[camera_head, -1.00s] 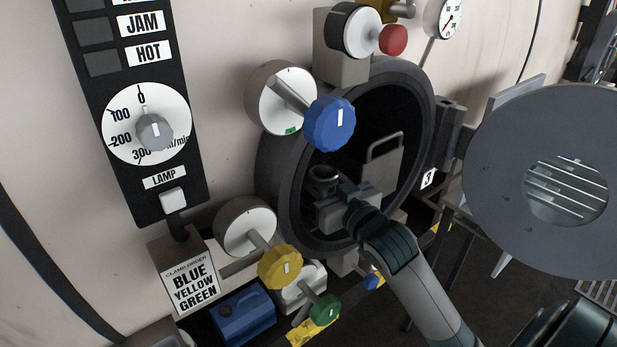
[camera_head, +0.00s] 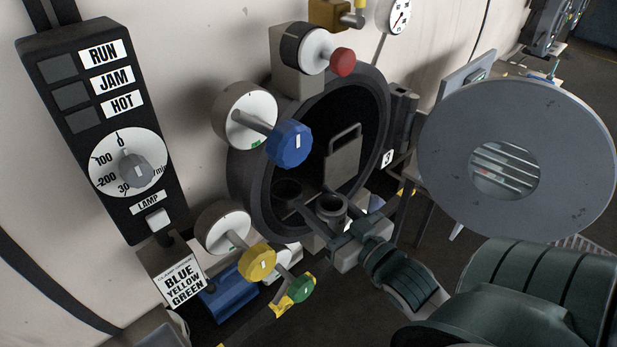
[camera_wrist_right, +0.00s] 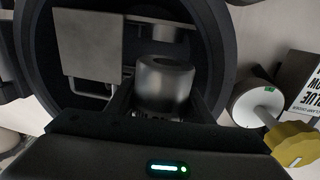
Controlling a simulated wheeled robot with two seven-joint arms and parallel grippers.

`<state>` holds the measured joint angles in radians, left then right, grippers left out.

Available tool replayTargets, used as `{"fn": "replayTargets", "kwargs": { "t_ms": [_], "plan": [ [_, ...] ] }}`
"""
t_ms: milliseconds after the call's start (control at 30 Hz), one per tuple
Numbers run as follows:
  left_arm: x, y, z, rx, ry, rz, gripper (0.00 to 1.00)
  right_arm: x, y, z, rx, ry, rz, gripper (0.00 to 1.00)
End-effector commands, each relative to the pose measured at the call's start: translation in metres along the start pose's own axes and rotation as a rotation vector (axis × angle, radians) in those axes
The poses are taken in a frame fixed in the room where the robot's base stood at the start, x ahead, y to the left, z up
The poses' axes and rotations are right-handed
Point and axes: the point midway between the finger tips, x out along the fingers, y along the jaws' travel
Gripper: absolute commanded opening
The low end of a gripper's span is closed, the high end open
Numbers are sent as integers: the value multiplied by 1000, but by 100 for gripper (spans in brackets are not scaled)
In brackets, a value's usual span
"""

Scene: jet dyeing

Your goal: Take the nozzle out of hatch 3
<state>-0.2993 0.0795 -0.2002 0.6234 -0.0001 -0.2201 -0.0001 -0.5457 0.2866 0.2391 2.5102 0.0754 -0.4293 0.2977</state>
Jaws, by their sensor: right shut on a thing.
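The hatch 3 opening (camera_head: 255,200) is a round dark ring in the pale machine wall, with a "3" label at its right side. My right gripper (camera_head: 334,222) is shut on the nozzle (camera_head: 332,206), a short grey hollow cylinder. It holds the nozzle upright at the lower right front of the opening. The nozzle also shows between the fingers in the right wrist view (camera_wrist_right: 165,85). Inside the opening are a dark round socket (camera_head: 287,191) and a grey plate with a handle (camera_head: 343,162). My left gripper is out of view.
The round hatch door (camera_head: 440,150) stands swung open at the right. Blue (camera_head: 290,143), yellow (camera_head: 257,262), green (camera_head: 301,288) and red (camera_head: 342,62) knobs stick out around the ring. A control panel (camera_head: 75,95) is at the left.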

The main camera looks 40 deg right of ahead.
Motion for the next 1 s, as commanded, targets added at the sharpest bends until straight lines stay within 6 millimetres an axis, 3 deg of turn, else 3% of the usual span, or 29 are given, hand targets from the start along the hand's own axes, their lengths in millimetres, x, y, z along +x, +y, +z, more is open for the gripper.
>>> {"fn": "replayTargets", "kwargs": {
  "t_ms": [300,1000],
  "plan": [
    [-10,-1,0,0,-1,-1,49,-19,0,-1,0,2,0,12],
    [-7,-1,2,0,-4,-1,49,-19,-2,2,0,2,0,12]
  ]
}}
